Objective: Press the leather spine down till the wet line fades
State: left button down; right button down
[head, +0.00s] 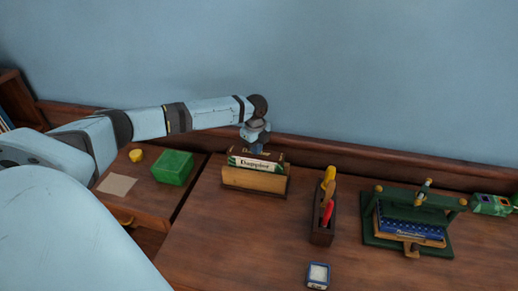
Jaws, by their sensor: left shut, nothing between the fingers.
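A book with a brown spine and a pale label (256,164) with lettering, green beside it, sits in a wooden holder (252,181) near the back of the desk. My left arm reaches in from the left, and my left gripper (257,147) points down at the top of this book. The gripper is shut and empty. Its tips are at or just above the back of the spine; I cannot tell if they touch. No wet line can be made out at this size. My right gripper is not in view.
A dark tool rack (321,230) with yellow and red handles stands right of the holder. Further right is a green press (378,240) with a blue book. A small blue-and-white box (318,275) lies in front. A green box (172,167) sits left.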

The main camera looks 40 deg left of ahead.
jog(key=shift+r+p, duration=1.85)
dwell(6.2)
